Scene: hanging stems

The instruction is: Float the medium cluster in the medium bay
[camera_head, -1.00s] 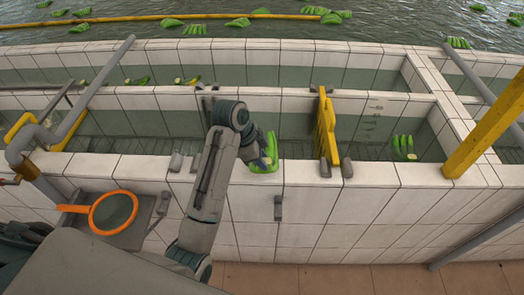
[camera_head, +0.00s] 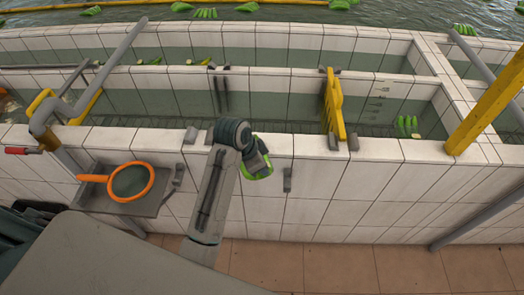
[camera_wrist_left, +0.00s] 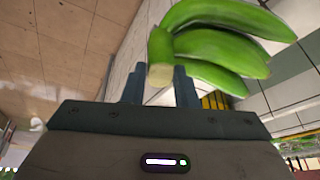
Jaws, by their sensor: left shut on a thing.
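A green banana cluster (camera_head: 258,174) hangs at the end of my left arm, in front of the near tiled wall's upper edge. My left gripper (camera_head: 254,157) is shut on it, with its fingers partly hidden by the wrist. In the left wrist view the cluster (camera_wrist_left: 222,45) has several fingers pointing right, and its pale cut stem sits between the jaws (camera_wrist_left: 160,85). Behind the near wall lies a water channel (camera_head: 280,118), split by a yellow gate (camera_head: 333,105). Which bay is the medium one I cannot tell. My right gripper is not in view.
A tray (camera_head: 150,204) with an orange-rimmed strainer (camera_head: 131,181) stands at the left. A grey rail (camera_head: 104,68) and a yellow post (camera_head: 487,100) flank the channel. Open water with more clusters lies behind.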

